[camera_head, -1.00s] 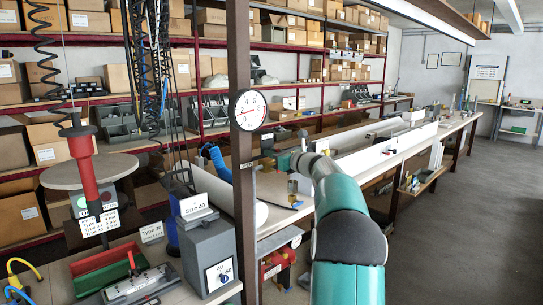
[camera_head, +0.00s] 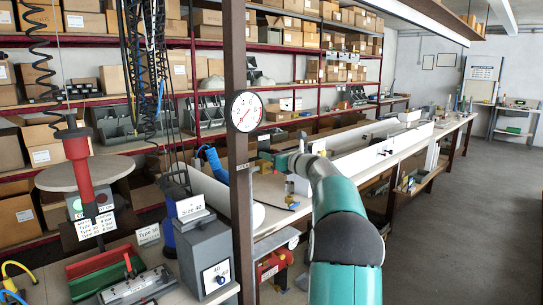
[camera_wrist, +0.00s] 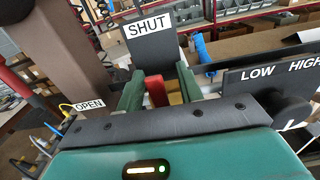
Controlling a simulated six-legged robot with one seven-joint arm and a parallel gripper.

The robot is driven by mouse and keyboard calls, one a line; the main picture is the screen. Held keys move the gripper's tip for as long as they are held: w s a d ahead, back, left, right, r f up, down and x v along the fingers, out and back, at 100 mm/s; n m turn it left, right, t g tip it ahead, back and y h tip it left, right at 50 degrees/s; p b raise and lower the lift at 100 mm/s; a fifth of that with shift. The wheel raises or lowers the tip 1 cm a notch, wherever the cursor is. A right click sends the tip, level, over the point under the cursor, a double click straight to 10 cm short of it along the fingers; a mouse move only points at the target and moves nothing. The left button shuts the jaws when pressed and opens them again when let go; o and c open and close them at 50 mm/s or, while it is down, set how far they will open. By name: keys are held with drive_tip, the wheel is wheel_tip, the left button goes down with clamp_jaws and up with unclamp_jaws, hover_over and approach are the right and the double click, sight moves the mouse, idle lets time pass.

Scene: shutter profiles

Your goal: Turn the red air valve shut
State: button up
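The red air valve handle (camera_wrist: 156,90) stands between the two green fingers of my gripper (camera_wrist: 160,88) in the wrist view. It is close to the left finger, and a gap with a brass part in it shows towards the right finger. The fingers are apart, around the handle. A plate marked SHUT (camera_wrist: 146,27) stands just behind the handle; a label marked OPEN (camera_wrist: 88,105) is off to the left. In the head view my gripper (camera_head: 284,162) is small beside the post, and the handle cannot be made out. The pressure gauge (camera_head: 244,111) has its red needle pointing down and left.
A brown post (camera_head: 238,190) stands left of my gripper. A dark plate marked LOW and HIGH (camera_wrist: 275,75) with a black knob is close on the right. A grey Size 40 box (camera_head: 205,255) stands at the front.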

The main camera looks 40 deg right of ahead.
drive_tip(key=s, duration=1.3)
drive_tip(key=shift+s+d, duration=0.2)
drive_tip(key=shift+s, duration=0.2)
